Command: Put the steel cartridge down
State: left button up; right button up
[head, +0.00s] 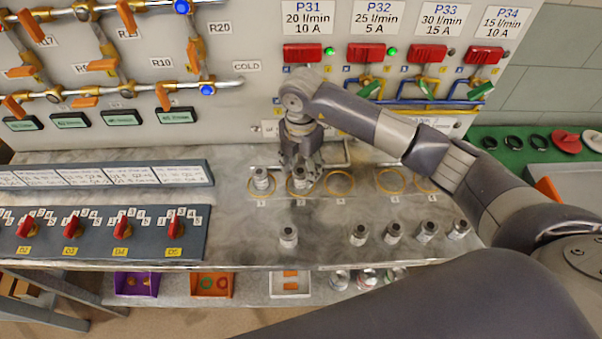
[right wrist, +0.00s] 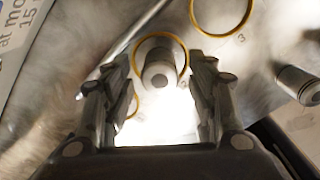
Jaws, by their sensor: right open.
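A steel cartridge (head: 299,181) stands upright in the second yellow ring on the steel bench. In the right wrist view this cartridge (right wrist: 158,66) stands inside its ring (right wrist: 181,52). My right gripper (head: 300,160) is above it, fingers pointing down. In the right wrist view the fingers of my right gripper (right wrist: 162,82) are spread to either side of the cartridge, with gaps visible. Another steel cartridge (head: 261,179) stands in the first ring. My left gripper is out of view.
Rings three (head: 339,183) and four (head: 390,181) are empty. A panel with red knobs (head: 121,229) is at left. Pipes and valves (head: 128,90) cover the back wall.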

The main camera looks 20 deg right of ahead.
aim_at(301, 170)
notch_tip(301, 170, up, 8)
jog(key=shift+r+b, duration=0.1)
jog(key=shift+b, duration=0.95)
jog(key=shift+r, duration=0.6)
jog(key=shift+f, duration=0.1)
